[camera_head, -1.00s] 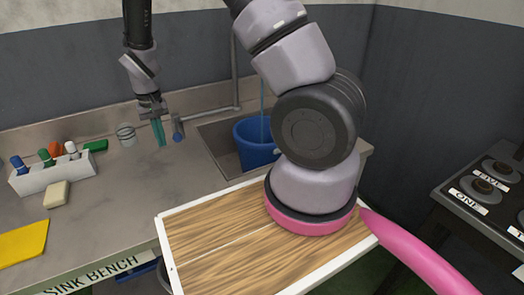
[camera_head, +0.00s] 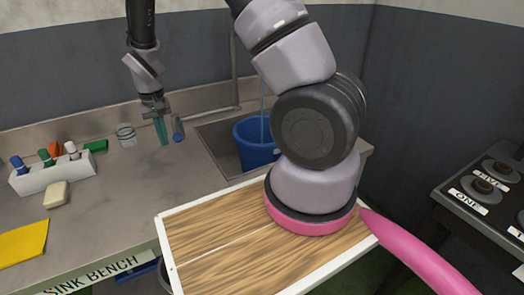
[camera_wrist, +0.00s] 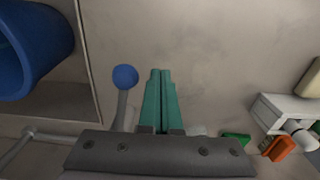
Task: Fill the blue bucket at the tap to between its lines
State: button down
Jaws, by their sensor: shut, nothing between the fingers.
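The blue bucket (camera_head: 255,150) stands in the sink, partly hidden behind my arm. A thin bluish stream (camera_head: 262,97) comes down into it. Its lines and water level cannot be made out. The bucket's side also shows at the upper left of the wrist view (camera_wrist: 38,45). A lever with a blue knob (camera_head: 178,133) is on a pipe left of the sink; the knob also shows in the wrist view (camera_wrist: 125,77). My gripper (camera_head: 162,142) has teal fingers, shut and empty. It is just left of the knob, with a small gap in the wrist view (camera_wrist: 160,73).
A glass jar (camera_head: 126,135) stands left of my gripper. A white rack (camera_head: 55,178) with coloured bottles, a soap-like block (camera_head: 56,195) and a yellow cloth (camera_head: 22,244) lie farther left. The stove (camera_head: 490,195) is at the right. The bench front is clear.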

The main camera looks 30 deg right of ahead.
jog(key=shift+d, duration=1.75)
notch_tip(320, 180, up, 7)
jog(key=a, duration=0.1)
jog(key=s+d+r+m+t+y, duration=0.1)
jog(key=s+d+r, duration=0.25)
jog(key=r, duration=0.45)
jog(key=s+d+r+m+t, duration=0.1)
jog(key=s+d+r+t, duration=0.2)
jog(key=r, duration=0.5)
jog(key=s+d+r+m+y, duration=0.1)
jog(key=s+d+r, duration=0.35)
jog(key=r, duration=0.45)
jog(key=s+d+r+m+t, duration=0.1)
jog(key=s+d+r+t, duration=0.2)
jog(key=s, duration=0.5)
jog(key=shift+d+r, duration=0.45)
jog(key=shift+r, duration=0.1)
